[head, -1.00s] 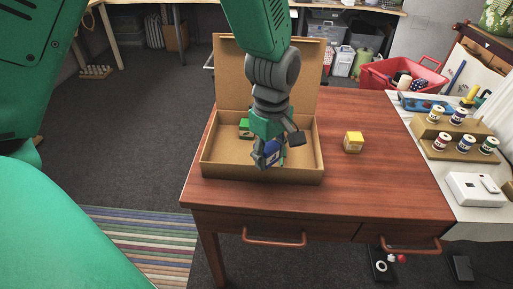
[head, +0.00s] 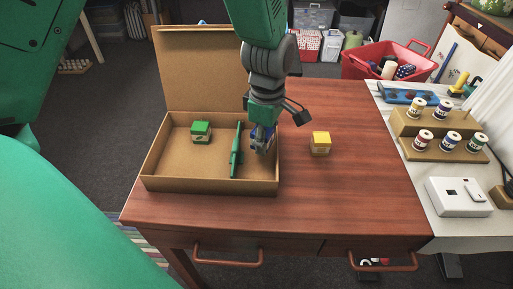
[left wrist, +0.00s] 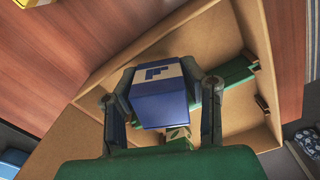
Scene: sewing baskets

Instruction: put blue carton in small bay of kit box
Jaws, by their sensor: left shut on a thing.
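The kit box (head: 205,187) is an open cardboard box with its lid raised at the back. A green divider (head: 237,152) splits it into a wide left bay and a narrow right bay. My left gripper (head: 262,142) is over the narrow right bay, shut on the blue carton (left wrist: 160,108), which is mostly hidden by the fingers in the head view. In the left wrist view the carton sits between both fingers; its height above the box floor is unclear. A green carton (head: 201,132) stands in the wide bay. My right gripper is not in view.
A yellow carton (head: 320,143) stands on the wooden table (head: 350,200), right of the box. Farther right, a white table holds a stepped rack (head: 440,135) of thread spools and a white device (head: 457,196). A red basket (head: 390,68) stands behind.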

